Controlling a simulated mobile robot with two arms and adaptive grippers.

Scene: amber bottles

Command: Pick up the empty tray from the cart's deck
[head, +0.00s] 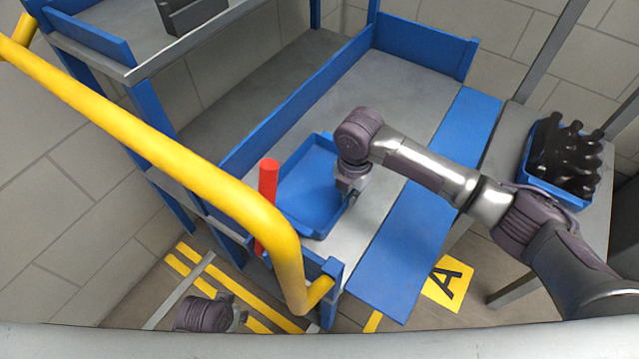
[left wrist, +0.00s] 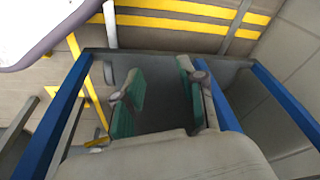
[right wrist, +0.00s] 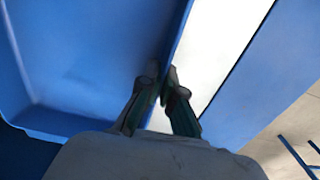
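The empty blue tray (head: 308,192) lies on the cart's grey deck (head: 395,75), at the end near the yellow rail. It also fills the left of the right wrist view (right wrist: 85,60). My right gripper (head: 348,198) is at the tray's right side wall. In the right wrist view its fingertips (right wrist: 166,84) are close together, one on each side of that wall, with the wall pinched between them. My left gripper (head: 240,319) is low at the left, away from the tray. In the left wrist view its fingers (left wrist: 165,85) are apart with nothing between them.
A yellow rail (head: 150,145) and a red post (head: 268,180) stand beside the tray. An upper shelf (head: 160,45) overhangs the deck's far left. A blue flap (head: 420,220) borders the deck's right.

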